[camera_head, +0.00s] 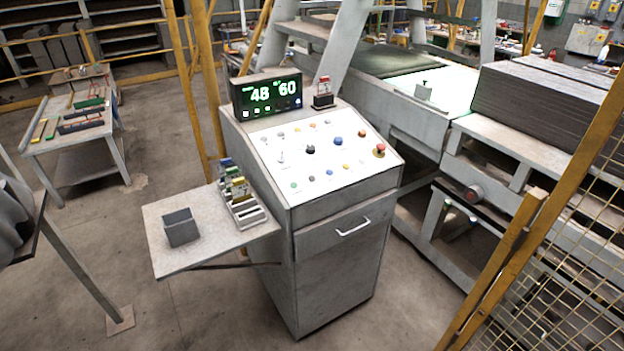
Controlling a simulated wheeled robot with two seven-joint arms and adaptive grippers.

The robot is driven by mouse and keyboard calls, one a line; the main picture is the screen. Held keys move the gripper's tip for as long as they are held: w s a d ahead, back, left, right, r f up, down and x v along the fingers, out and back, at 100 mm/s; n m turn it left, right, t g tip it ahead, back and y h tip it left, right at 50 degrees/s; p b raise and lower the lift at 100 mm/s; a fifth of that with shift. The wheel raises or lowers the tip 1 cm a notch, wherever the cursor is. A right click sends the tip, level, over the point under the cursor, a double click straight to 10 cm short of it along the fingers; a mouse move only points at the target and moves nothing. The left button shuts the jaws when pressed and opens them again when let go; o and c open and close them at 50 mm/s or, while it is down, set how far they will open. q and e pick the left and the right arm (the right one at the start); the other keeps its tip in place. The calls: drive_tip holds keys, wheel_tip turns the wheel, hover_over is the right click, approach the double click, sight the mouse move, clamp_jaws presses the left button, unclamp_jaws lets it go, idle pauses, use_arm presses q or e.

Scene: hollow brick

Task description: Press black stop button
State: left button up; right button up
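The control console (345,215) stands in the middle of the head view, with a sloped white panel (325,178) on top. The panel carries several small coloured buttons and knobs. A black round button (310,149) sits left of the panel's middle. A larger blue button (338,141) is to its right, and a red knob on a yellow base (379,150) is near the right edge. Any lettering on the panel is too small to read. Neither of my grippers shows in this view.
A display (267,94) reading 48 and 60 stands behind the panel. A side shelf (165,258) on the left holds a grey box (180,227) and a rack (241,204). Yellow mesh fencing (560,290) is at the right. Floor in front is clear.

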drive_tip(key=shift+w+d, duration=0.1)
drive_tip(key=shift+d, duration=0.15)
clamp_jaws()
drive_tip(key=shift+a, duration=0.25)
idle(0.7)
